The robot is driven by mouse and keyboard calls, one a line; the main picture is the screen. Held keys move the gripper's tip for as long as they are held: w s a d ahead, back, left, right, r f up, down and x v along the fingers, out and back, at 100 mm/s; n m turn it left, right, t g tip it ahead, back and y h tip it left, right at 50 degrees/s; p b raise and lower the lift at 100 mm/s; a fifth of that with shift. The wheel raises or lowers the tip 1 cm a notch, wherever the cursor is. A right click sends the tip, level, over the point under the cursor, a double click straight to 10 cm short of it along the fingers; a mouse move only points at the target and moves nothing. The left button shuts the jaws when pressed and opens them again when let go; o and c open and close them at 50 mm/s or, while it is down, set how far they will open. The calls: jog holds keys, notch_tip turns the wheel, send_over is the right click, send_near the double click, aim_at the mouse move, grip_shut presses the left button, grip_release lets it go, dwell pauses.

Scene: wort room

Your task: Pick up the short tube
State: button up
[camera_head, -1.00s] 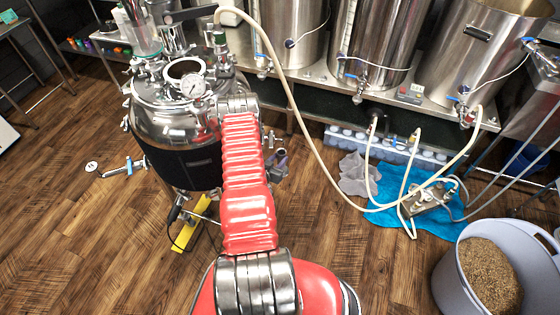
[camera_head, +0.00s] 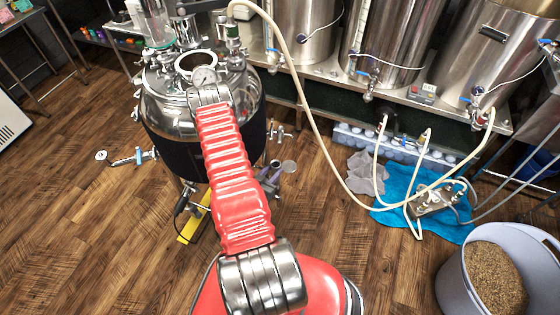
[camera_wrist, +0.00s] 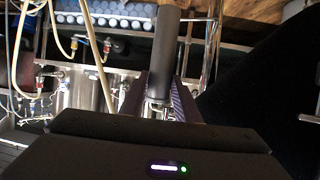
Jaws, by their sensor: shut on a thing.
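In the wrist view a short dark grey tube (camera_wrist: 167,48) stands out from between the fingers of my gripper (camera_wrist: 160,100). The fingers are shut on its near end, and the rest of it points away from the palm. In the head view my gripper (camera_head: 271,180) is small, beside the dark jacket of the steel vessel, partly behind my red arm. A grey round end of the tube (camera_head: 289,166) shows just beyond the fingers. The fingers' contact is too small to make out there.
The steel vessel (camera_head: 200,95) with its gauge stands close left of my gripper. A cream hose (camera_head: 312,125) hangs to the right. A blue cloth (camera_head: 400,190) and a grain bin (camera_head: 455,270) lie further right. Wooden floor at the left is mostly free.

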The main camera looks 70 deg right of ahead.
aim_at(273, 173)
jog(key=a, duration=0.2)
jog(key=w+a, duration=0.1)
jog(key=a, duration=0.1)
jog(key=shift+a, duration=0.5)
jog(key=shift+s, duration=0.1)
